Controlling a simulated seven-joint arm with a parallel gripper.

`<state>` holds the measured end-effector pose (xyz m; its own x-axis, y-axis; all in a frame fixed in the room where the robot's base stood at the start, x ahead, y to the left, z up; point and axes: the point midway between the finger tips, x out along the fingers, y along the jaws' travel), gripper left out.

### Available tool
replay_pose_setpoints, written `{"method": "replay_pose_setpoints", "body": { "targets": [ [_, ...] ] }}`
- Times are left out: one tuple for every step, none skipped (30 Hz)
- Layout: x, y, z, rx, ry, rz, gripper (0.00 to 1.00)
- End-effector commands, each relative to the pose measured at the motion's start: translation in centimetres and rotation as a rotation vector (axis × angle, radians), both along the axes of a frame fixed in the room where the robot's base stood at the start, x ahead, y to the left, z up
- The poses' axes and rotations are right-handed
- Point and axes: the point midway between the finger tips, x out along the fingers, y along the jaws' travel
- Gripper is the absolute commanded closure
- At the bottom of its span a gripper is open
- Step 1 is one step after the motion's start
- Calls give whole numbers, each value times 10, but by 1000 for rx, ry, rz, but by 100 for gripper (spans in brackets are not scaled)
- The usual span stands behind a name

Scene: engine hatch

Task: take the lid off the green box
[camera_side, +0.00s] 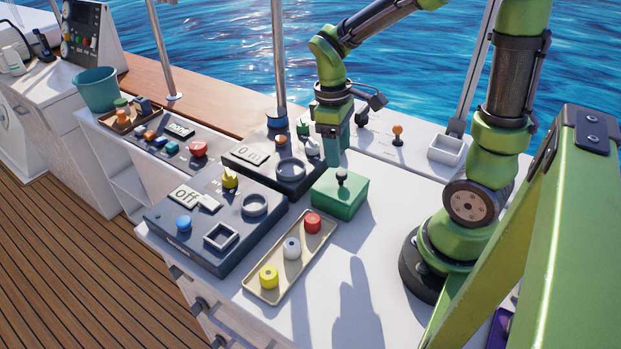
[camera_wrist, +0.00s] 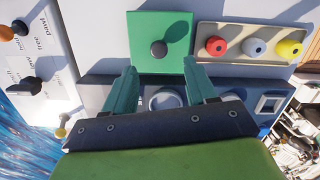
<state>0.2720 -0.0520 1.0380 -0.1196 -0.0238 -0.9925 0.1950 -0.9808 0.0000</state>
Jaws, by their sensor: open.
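The green box (camera_side: 340,196) stands on the white counter with its lid on. A dark round knob (camera_side: 342,176) stands up from the middle of the lid. In the wrist view the box (camera_wrist: 175,30) is at the top centre, and its knob (camera_wrist: 158,48) shows from above. My gripper (camera_side: 334,158) is behind the box in the side view, above the counter near the rear dark panel. In the wrist view my gripper (camera_wrist: 160,72) has its two teal fingers wide apart, with nothing between them. The knob lies ahead of the fingertips, roughly centred between them. The inside of the box is hidden.
A tan tray (camera_side: 268,292) with red, white and yellow knobbed pieces lies beside the box. Dark panels (camera_side: 200,245) with rings, buttons and on/off labels are at left. A white square bin (camera_side: 446,149) and an orange-topped lever (camera_side: 397,135) stand behind.

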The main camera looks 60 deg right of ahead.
Motion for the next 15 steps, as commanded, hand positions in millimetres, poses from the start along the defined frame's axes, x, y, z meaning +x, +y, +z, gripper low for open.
{"method": "replay_pose_setpoints", "body": {
  "targets": [
    [-1, 0, -3, 0, 0, 0, 43],
    [-1, 0, -5, 0, 0, 0, 43],
    [-1, 0, -7, 1, 0, 0, 43],
    [-2, 0, -9, 1, 1, -1, 43],
    [-3, -1, -12, 1, 1, 0, 43],
    [-4, -1, -17, 1, 2, -1, 43],
    [-5, -1, -21, 1, 3, -1, 43],
    [-7, -2, -26, 1, 4, -1, 43],
    [-8, -2, -33, 1, 4, -1, 43],
    [-9, -3, -37, 1, 4, -1, 43],
    [-9, -3, -42, 1, 4, 0, 43],
    [-10, -3, -47, 1, 3, 0, 43],
    [-10, -3, -50, 1, 2, 0, 43],
    [-10, -3, -52, 1, 2, 0, 43],
    [-10, -3, -55, 1, 1, 0, 43]
  ]
}}
